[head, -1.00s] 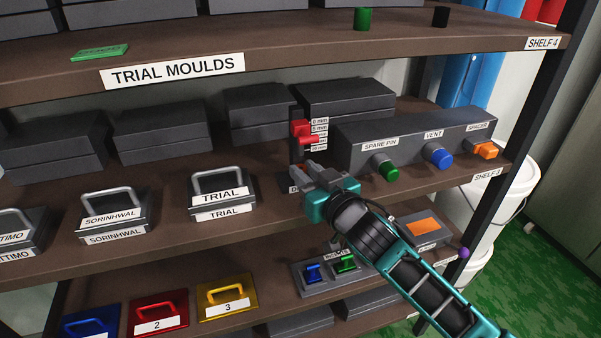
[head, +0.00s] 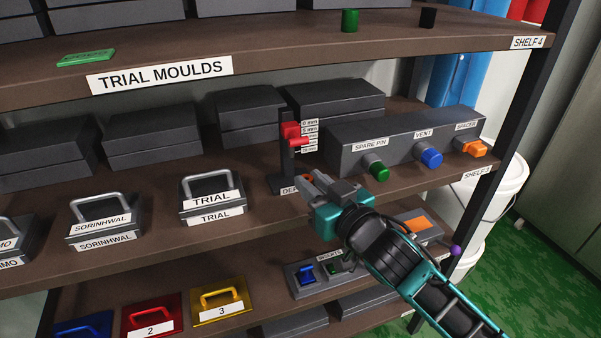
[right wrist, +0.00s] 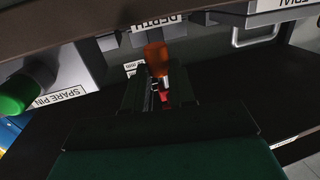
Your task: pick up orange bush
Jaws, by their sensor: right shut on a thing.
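A small orange bush (head: 309,177) shows at the fingertips of my right gripper (head: 312,185). In the right wrist view the bush (right wrist: 155,55) is a short orange cylinder at the tips of the dark fingers (right wrist: 155,88). The gripper is shut on it, in front of the depth gauge on shelf 3. The fingers hide part of the bush. My left gripper is not in view.
The depth gauge (head: 286,155) with red sliders stands just behind the gripper. Right of it is a grey box (head: 400,148) with green, blue and orange knobs. A trial mould (head: 211,198) stands to the left. Shelf 4 (head: 300,62) overhangs.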

